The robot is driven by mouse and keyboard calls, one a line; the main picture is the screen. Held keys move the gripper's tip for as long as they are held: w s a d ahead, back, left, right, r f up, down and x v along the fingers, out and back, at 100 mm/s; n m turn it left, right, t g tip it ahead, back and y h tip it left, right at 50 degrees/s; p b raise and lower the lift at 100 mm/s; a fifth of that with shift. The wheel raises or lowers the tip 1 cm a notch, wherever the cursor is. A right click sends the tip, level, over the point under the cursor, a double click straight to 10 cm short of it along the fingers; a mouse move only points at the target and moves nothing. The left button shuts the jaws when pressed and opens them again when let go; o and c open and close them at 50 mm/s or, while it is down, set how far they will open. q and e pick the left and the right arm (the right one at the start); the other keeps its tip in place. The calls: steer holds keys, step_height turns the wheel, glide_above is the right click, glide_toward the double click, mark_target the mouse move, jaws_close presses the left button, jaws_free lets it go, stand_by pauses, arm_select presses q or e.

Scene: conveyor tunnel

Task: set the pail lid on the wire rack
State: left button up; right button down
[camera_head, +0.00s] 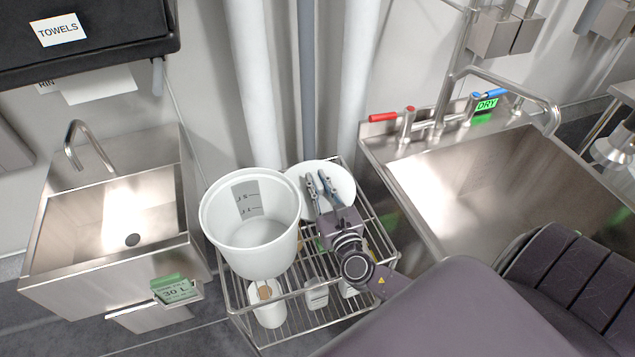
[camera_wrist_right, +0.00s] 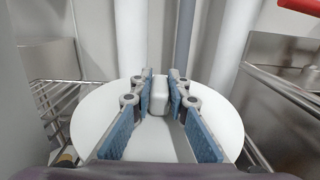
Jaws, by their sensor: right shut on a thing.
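The white round pail lid (camera_head: 343,178) is at the back right of the wire rack (camera_head: 298,325), beside the white pail (camera_head: 250,240). My right gripper (camera_head: 321,183) is over the lid, fingers pointing toward the wall. In the right wrist view, the lid (camera_wrist_right: 222,115) lies flat under the fingers, and my right gripper (camera_wrist_right: 159,92) is shut on its raised white block handle (camera_wrist_right: 158,97). I cannot tell whether the lid touches the rack's top or hangs just above it. My left gripper is not in view.
The open, empty-looking pail fills the rack's top left. Small white containers (camera_head: 317,293) stand on the lower shelf. A steel sink (camera_head: 110,215) is left of the rack, a larger sink basin (camera_head: 470,190) right. Vertical pipes (camera_head: 252,90) stand close behind.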

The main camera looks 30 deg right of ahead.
steer(key=c, duration=1.8)
jaws_free()
steer(key=shift+s+a+f, duration=0.1)
steer(key=shift+s+f, duration=0.15)
steer(key=shift+f, duration=0.35)
steer(key=shift+c, duration=0.2)
steer(key=shift+r, duration=0.15)
steer(key=v, duration=0.4)
steer(key=r+v, duration=0.1)
steer(key=v, duration=0.6)
steer(key=shift+s+r+p, duration=0.2)
steer(key=shift+s+p, duration=0.1)
steer(key=shift+p, duration=0.1)
